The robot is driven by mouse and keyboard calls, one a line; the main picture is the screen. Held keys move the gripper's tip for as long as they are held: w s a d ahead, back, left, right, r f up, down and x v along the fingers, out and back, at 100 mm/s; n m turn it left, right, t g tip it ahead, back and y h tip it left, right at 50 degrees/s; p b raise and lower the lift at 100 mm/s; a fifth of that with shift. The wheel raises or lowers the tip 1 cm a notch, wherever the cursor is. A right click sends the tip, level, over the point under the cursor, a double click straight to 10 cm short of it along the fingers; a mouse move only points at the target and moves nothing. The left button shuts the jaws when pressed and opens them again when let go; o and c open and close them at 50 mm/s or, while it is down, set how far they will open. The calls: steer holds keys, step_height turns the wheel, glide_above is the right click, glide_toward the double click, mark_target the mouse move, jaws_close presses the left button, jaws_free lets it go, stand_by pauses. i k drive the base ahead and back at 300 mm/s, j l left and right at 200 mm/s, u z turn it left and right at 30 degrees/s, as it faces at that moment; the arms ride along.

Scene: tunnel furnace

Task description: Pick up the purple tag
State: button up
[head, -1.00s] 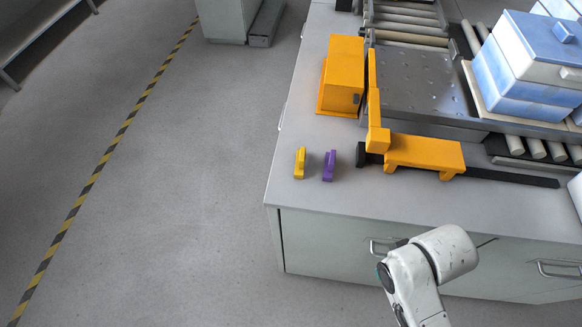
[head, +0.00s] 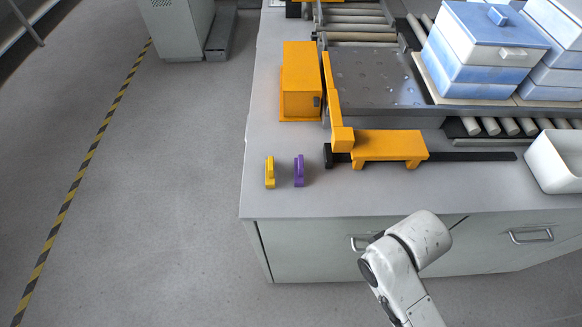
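The purple tag (head: 299,171) stands on the grey counter top (head: 400,191), near its left front corner. A yellow tag (head: 270,172) of similar shape stands just left of it, with a small gap between them. Part of my white arm shows at the lower middle, in front of the counter's drawers. My gripper is not visible in the head view. Nothing touches the purple tag.
An orange box (head: 300,82) and an orange pusher (head: 388,147) stand behind and right of the tags. Blue and white boxes (head: 482,50) sit on the roller line. A white bin (head: 556,160) is at the right. Floor is clear left of the counter.

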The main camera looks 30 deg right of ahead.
mark_target(298, 162)
steer(key=j+z, duration=0.15)
steer(key=z, duration=0.25)
steer(key=i+j+z, duration=0.1)
steer(key=z, duration=0.25)
steer(key=j+z, duration=0.2)
steer(key=z, duration=0.2)
steer(key=j+z, duration=0.2)
steer(key=z, duration=0.15)
